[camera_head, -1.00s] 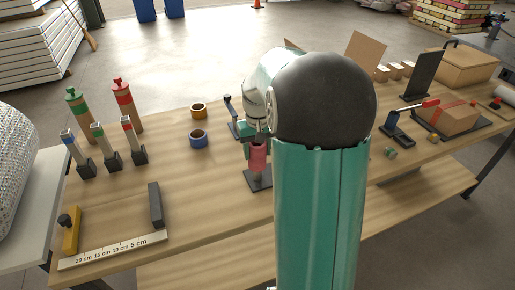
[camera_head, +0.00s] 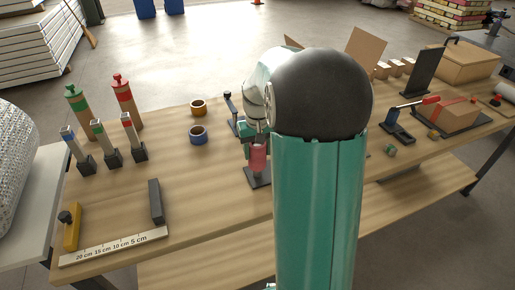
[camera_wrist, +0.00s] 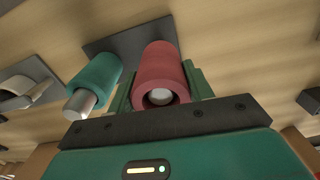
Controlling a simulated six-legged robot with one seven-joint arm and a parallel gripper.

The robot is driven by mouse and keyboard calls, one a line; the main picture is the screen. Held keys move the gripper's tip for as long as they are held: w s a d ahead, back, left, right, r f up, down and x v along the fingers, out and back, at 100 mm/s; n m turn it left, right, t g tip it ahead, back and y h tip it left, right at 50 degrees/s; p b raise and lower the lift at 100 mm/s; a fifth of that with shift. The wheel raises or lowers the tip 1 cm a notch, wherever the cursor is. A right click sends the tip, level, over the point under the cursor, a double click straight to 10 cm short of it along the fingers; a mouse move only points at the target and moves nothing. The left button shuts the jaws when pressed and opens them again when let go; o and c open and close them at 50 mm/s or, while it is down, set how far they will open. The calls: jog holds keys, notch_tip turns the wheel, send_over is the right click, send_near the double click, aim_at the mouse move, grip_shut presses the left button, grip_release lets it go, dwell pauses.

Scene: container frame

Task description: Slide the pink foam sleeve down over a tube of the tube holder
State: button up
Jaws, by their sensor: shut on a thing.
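The pink foam sleeve (camera_head: 258,159) is upright above the dark base plate (camera_head: 257,179) of the tube holder. My gripper (camera_wrist: 160,88) is shut on the pink sleeve, with a green finger on each side of it. In the wrist view the pink sleeve (camera_wrist: 161,66) surrounds a tube, whose pale end (camera_wrist: 160,97) shows recessed inside the near opening. Beside it, a green sleeve (camera_wrist: 95,72) sits around another tube (camera_wrist: 81,103), whose metal end sticks out. The holder's plate (camera_wrist: 127,42) lies behind both. My arm hides part of the holder in the head view.
Several upright tools and bottles stand farther left. A ruler (camera_head: 113,246) lies at the front left.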

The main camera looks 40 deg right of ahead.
aim_at(258, 145)
jog(key=shift+f, duration=1.9)
dwell(0.9)
jog(key=o, duration=1.5)
jog(key=shift+o, duration=0.2)
jog(key=shift+r, duration=3.5)
